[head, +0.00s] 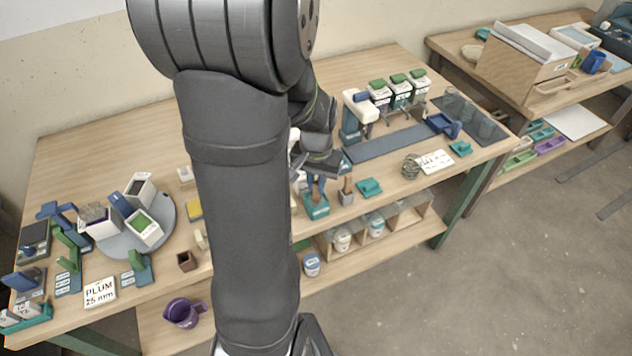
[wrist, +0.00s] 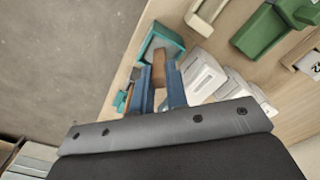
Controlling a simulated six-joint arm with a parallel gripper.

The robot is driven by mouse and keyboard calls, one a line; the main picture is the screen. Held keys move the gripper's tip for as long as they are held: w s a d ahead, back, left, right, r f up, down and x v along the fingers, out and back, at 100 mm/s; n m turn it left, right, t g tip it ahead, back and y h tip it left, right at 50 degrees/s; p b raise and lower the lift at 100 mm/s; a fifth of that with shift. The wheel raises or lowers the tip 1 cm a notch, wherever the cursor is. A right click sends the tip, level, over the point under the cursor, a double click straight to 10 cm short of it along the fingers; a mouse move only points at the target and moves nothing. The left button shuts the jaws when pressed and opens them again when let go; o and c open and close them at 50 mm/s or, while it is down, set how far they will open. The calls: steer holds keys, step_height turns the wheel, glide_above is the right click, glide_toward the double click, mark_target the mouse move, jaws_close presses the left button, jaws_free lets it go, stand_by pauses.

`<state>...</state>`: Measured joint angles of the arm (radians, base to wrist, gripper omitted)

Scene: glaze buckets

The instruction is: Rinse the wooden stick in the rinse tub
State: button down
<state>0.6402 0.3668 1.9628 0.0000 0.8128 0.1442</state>
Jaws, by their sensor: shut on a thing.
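My gripper (wrist: 160,72) has blue fingers shut on a brown wooden stick (wrist: 159,70) in the wrist view. The stick's far end is over or inside a small open teal container (wrist: 168,34), which may be the rinse tub. I cannot tell whether the stick touches its bottom. In the head view my gripper (head: 316,184) is right above the teal container (head: 317,210), which has a label on its front. My arm covers part of the area, and the held stick is hard to make out there.
A grey cup with a brown handle (head: 347,190) stands close on the right, beside a teal dish (head: 369,187). White containers (wrist: 204,76) are close by in the wrist view. A round turntable (head: 172,211) holds containers on the left. The table's front edge is near.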

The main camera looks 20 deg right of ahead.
steer(key=shift+r, duration=2.8)
steer(key=shift+r, duration=2)
